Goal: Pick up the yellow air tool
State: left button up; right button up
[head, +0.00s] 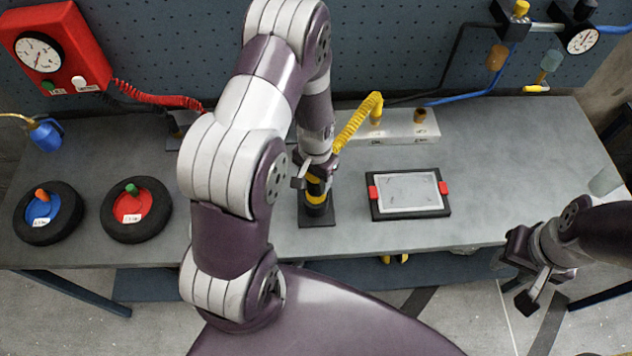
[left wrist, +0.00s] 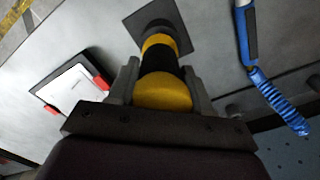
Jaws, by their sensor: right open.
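The yellow air tool (head: 316,198), banded yellow and black, stands upright on a dark square base plate (head: 318,222) on the bench. A yellow coiled hose (head: 352,124) runs close to it. My left gripper (head: 315,181) is around the tool's upper part. In the left wrist view, the tool (left wrist: 163,92) lies between the two fingers (left wrist: 163,88), one along each side. They appear shut on it; its far end is at the plate (left wrist: 178,22). My right gripper (head: 537,290) is open and empty, off the bench's front right.
A black tray with red clips (head: 440,205) lies right of the tool. Two black wheels with blue (head: 42,213) and red (head: 130,208) hubs lie at the left. A metal block (head: 400,127) stands behind. A blue coiled-cord item (left wrist: 268,85) shows in the left wrist view.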

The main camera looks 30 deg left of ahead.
pick_arm(q)
jog(key=shift+c, duration=1.3)
jog(key=shift+a, duration=0.1)
jog(key=shift+w+r, duration=0.1)
jog(key=shift+r, duration=0.1)
notch_tip(320, 180, up, 9)
jog(key=shift+f+b, duration=0.2)
jog(key=shift+b, duration=1)
notch_tip(320, 180, up, 3)
jog(key=shift+f+p, duration=0.1)
jog(key=shift+p, duration=0.6)
notch_tip(320, 180, up, 5)
jog(key=p, duration=0.5)
jog(key=shift+r, duration=0.2)
jog(key=shift+f, duration=0.1)
